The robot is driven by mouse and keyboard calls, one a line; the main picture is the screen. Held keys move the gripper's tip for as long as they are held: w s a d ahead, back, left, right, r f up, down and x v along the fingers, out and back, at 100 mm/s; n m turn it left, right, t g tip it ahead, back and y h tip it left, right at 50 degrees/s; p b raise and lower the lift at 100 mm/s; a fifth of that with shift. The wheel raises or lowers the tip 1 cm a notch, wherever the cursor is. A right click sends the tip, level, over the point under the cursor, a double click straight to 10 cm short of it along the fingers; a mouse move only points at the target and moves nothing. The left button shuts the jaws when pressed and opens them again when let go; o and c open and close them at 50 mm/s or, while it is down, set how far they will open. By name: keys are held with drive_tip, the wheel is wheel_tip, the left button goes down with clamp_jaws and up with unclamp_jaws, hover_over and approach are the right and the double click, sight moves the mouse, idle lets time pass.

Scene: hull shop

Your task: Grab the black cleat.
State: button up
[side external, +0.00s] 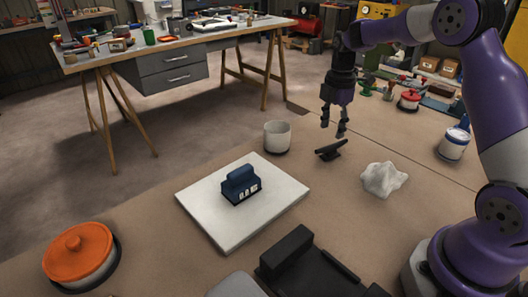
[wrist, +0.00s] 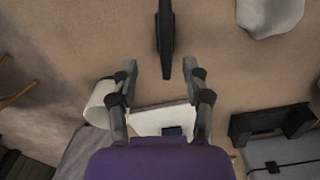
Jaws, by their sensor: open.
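The black cleat (side external: 330,150) lies on the brown work surface, between a pale cup and a crumpled white cloth. In the wrist view the cleat (wrist: 165,40) is a long dark bar running up to the top of the picture, its near end just ahead of the fingertips and roughly centred between them. My gripper (side external: 334,134) hangs pointing down just above the cleat, and looks apart from it. In the wrist view my gripper (wrist: 162,78) is open and empty, one finger on each side.
A pale cup (side external: 278,137) stands left of the cleat, and a crumpled white cloth (side external: 384,179) lies to its right. A white board (side external: 205,203) carries a blue block (side external: 241,184). An orange-lidded pot (side external: 80,254), a black holder (side external: 290,250) and a blue-lidded can (side external: 454,144) stand further off.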

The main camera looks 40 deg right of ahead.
sight(331, 145)
drive_tip(key=f, duration=0.6)
drive_tip(key=shift+s+a+f, duration=0.1)
drive_tip(key=shift+s+a, duration=0.05)
drive_tip(key=shift+s, duration=0.2)
clamp_jaws()
